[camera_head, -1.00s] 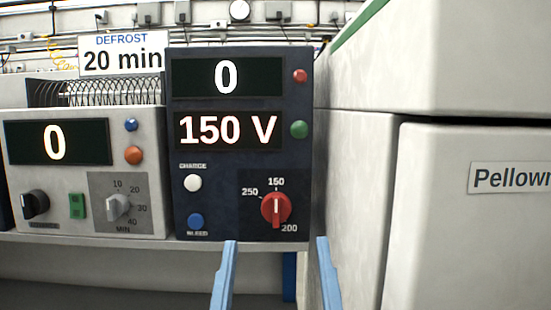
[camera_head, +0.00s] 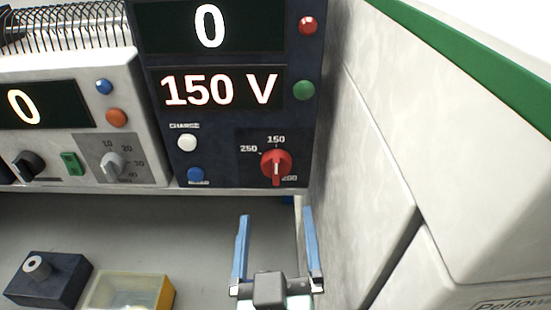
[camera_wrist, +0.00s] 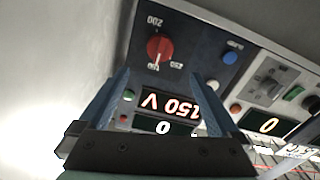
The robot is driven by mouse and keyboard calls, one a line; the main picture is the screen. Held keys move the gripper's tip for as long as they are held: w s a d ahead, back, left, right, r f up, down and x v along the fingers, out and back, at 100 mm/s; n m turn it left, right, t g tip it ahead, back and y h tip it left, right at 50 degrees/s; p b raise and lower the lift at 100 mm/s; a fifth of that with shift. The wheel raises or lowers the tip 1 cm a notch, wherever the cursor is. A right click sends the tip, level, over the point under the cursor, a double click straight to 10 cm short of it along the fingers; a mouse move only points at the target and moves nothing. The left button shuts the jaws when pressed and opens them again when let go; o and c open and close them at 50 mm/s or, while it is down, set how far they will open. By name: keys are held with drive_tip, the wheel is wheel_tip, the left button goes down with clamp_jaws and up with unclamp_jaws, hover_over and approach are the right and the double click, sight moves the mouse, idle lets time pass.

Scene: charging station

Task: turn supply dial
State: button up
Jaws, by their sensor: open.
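The supply dial is a red knob (camera_head: 276,165) at the lower right of the dark supply unit (camera_head: 222,125), marked 150, 200 and 250. A white line on it points to 150, and the unit's lower display (camera_head: 220,88) reads 150 V. My gripper (camera_head: 276,213) is open and empty, its two blue fingers pointing at the unit just below the dial in the head view. In the wrist view, which is upside down, the dial (camera_wrist: 160,49) shows beyond the gap between the fingertips (camera_wrist: 160,76), apart from them.
A pale cabinet (camera_head: 400,130) stands close on the right. On the left is a grey unit (camera_head: 70,60) with its own knobs. A dark block (camera_head: 50,285) and a yellow tray (camera_head: 165,295) lie below left. White and blue buttons sit left of the dial.

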sight(277, 173)
drive_tip(key=w+p, duration=0.3)
drive_tip(key=w, duration=0.8)
drive_tip(key=shift+w, duration=0.3)
drive_tip(key=c, duration=1.4)
drive_tip(key=shift+o, duration=0.2)
drive_tip(key=shift+m, duration=0.4)
drive_tip(key=shift+d+m+b, duration=0.1)
drive_tip(key=shift+m+b, duration=0.4)
drive_tip(key=shift+m, duration=1.9)
drive_tip(key=o, duration=1.4)
drive_tip(key=shift+c, duration=0.2)
